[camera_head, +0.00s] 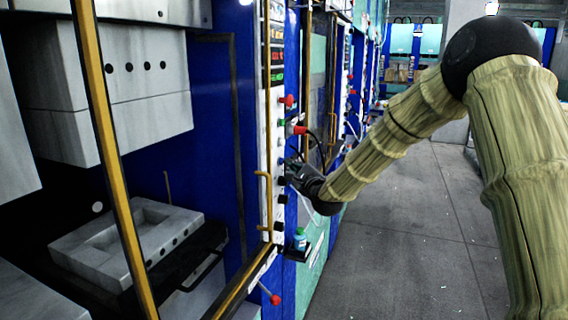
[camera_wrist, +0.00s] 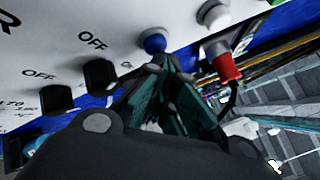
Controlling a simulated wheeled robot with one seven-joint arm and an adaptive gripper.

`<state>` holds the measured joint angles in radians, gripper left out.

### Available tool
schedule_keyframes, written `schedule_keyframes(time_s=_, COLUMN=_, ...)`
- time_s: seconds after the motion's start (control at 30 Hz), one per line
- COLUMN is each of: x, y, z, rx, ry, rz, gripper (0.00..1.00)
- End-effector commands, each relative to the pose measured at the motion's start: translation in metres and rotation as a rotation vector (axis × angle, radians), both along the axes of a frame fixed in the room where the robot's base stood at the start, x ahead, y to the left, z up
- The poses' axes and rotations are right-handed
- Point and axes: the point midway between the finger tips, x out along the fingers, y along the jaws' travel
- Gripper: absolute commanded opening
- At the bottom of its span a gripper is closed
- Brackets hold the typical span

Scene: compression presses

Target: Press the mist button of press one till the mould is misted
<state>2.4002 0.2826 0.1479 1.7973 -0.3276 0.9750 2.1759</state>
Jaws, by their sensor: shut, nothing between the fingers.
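The open press at the left holds a pale lower mould (camera_head: 150,232) with hollow recesses, below a grey upper block (camera_head: 150,100). I see no mist on or around the mould. A narrow white control panel (camera_head: 267,150) runs up the press's blue frame. My gripper (camera_head: 290,170) is at this panel, shut and empty. In the wrist view its closed fingertips (camera_wrist: 155,70) are just below a round blue button (camera_wrist: 155,43); I cannot tell whether they touch it. I cannot read a mist label; the fingers hide part of the panel.
Black OFF knobs (camera_wrist: 100,72) sit left of the fingers, and a red plug (camera_wrist: 225,67) with a black cable is close on the right. A small bottle (camera_head: 300,239) stands below.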

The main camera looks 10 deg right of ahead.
Motion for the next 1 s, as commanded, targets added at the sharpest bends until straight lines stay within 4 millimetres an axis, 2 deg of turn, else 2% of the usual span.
schedule_keyframes(time_s=0.3, x=-0.008, y=-0.011, z=-0.001, rx=0.0, ry=0.0, rz=0.0, gripper=0.0)
schedule_keyframes(time_s=0.7, x=-0.01, y=-0.014, z=0.0, rx=0.0, ry=0.0, rz=0.0, gripper=0.0)
schedule_keyframes(time_s=1.0, x=-0.021, y=-0.031, z=0.0, rx=0.001, ry=0.0, rz=-0.001, gripper=0.0)
